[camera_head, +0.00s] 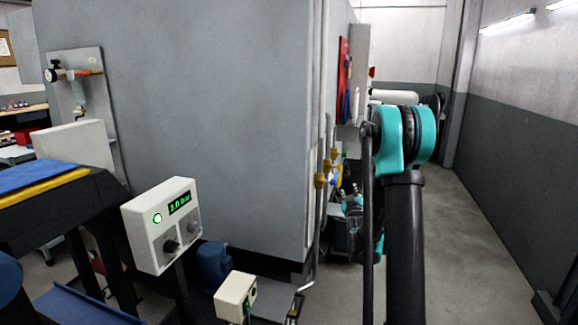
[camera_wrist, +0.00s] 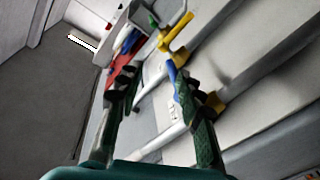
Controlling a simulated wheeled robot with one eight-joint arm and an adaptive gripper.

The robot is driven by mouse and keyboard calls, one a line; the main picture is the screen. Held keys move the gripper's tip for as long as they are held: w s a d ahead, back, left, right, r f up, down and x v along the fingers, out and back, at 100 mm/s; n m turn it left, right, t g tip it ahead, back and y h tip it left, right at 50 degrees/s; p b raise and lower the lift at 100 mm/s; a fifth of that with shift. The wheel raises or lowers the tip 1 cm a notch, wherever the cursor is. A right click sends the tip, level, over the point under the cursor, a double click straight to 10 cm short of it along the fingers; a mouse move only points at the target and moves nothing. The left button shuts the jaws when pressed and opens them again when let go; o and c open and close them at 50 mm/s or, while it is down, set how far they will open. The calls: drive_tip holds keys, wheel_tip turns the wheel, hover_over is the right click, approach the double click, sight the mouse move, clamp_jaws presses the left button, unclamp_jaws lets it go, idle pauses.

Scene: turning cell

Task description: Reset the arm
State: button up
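My arm rises at the right of the head view and bends at a teal joint. My gripper shows in the wrist view (camera_wrist: 153,85), its two dark green-and-black fingers spread apart with nothing held between them. Pale pipes with a yellow valve handle (camera_wrist: 180,38) and a blue one lie beyond the fingers there; I cannot tell how far away. In the head view, teal and black parts of mine show low behind the upright arm link, beside the pipes; finger detail is too small to tell there.
A large grey cabinet (camera_head: 200,110) fills the middle left, with pipes and yellow valves (camera_head: 320,180) at its right edge. A control box reading 3.0 bar (camera_head: 165,225) and a smaller white box (camera_head: 235,296) stand in front. Floor (camera_head: 470,240) is clear at right, along the wall.

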drive_tip(key=s+a+f+m+g, duration=0.1)
drive_tip(key=s+f+g, duration=0.3)
drive_tip(key=s, duration=1.1)
drive_tip(key=s+a+f+m+g, duration=0.2)
drive_tip(key=s+f+g, duration=0.2)
drive_tip(key=s, duration=1.1)
drive_tip(key=s+a+f+m+g+y, duration=0.1)
drive_tip(key=s+f+g, duration=0.3)
drive_tip(key=s, duration=1.1)
drive_tip(key=shift+a+f+m+g, duration=0.15)
drive_tip(key=shift+a+m+g, duration=0.25)
drive_tip(key=shift+a+g, duration=0.6)
drive_tip(key=shift+w+d, duration=0.1)
